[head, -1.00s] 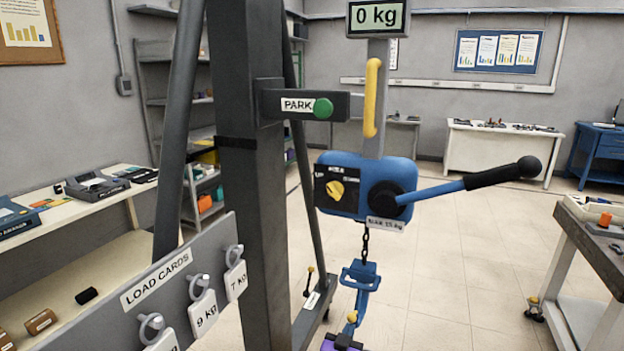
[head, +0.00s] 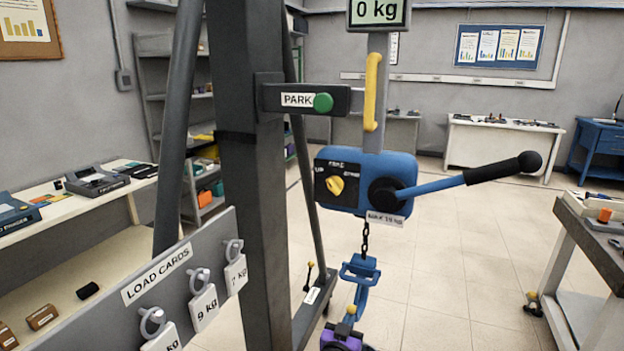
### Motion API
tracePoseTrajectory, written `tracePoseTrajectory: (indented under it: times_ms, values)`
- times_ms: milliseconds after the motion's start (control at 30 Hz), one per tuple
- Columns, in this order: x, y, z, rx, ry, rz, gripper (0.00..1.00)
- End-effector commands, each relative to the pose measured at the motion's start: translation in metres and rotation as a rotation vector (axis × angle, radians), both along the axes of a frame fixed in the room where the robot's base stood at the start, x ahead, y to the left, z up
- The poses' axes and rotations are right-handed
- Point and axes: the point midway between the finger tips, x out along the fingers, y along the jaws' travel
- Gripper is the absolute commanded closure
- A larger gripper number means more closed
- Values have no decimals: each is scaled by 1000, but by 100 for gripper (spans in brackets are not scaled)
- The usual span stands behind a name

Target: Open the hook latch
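The hook (head: 359,273) is blue and hangs on a short dark chain below the blue hoist body (head: 347,201). A small yellow knob (head: 350,310) sits at the hook's lower part. I cannot tell from this view whether the latch is open or shut. A purple and black thing (head: 344,338) shows just below the hook, cut off by the bottom edge. I cannot tell whether it touches the hook. My gripper cannot be made out in this view.
A dark post (head: 248,190) stands left of the hoist, with a load card board (head: 180,268) in front. A lever with a black grip (head: 492,175) sticks out right of the hoist. A bench (head: 590,240) stands at right. Floor right of the hook is clear.

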Motion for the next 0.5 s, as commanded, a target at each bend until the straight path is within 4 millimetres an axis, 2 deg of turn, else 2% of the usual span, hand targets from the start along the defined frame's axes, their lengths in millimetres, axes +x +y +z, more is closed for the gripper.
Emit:
tracePoseTrajectory:
  times_ms: [500]
  values:
    - [-2,1,21,1,-2,-1,100]
